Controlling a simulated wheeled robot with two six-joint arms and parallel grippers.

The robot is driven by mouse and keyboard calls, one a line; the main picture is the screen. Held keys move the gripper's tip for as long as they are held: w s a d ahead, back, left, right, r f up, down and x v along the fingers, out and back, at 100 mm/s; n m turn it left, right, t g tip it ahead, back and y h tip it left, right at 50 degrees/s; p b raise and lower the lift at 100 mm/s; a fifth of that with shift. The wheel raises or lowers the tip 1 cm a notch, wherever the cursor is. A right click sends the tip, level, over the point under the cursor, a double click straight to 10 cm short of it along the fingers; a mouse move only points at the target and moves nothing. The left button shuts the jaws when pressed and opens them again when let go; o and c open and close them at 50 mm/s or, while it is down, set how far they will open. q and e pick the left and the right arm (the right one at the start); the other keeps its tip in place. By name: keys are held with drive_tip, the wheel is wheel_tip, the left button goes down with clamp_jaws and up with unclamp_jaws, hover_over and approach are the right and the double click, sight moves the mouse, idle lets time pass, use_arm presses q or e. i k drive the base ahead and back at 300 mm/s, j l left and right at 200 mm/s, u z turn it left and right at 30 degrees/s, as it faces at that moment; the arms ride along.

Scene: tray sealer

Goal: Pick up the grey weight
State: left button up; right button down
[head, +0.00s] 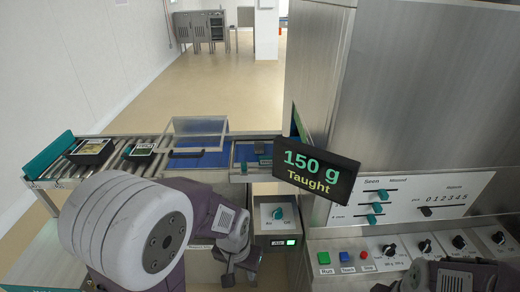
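I cannot single out the grey weight for certain. My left gripper (240,272) hangs low in front of the scale unit, below the conveyor and well apart from that block. I see nothing held in it, but its fingers are small and partly turned away, so its opening is unclear. My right arm shows only at the lower right edge, with its gripper (385,287) mostly cut off by the frame.
A roller conveyor (60,168) carries dark trays (90,150) at the left. A clear cover (198,127) stands over a blue belt (213,160). A display (317,172) reads "150 g Taught". A control panel (400,252) with knobs and buttons fills the right.

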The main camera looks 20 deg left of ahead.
sight(259, 147)
drive_tip(key=i+j+u, duration=0.1)
drive_tip(key=j, duration=2.7)
drive_tip(key=i+l, duration=0.3)
drive_tip(key=i, duration=0.2)
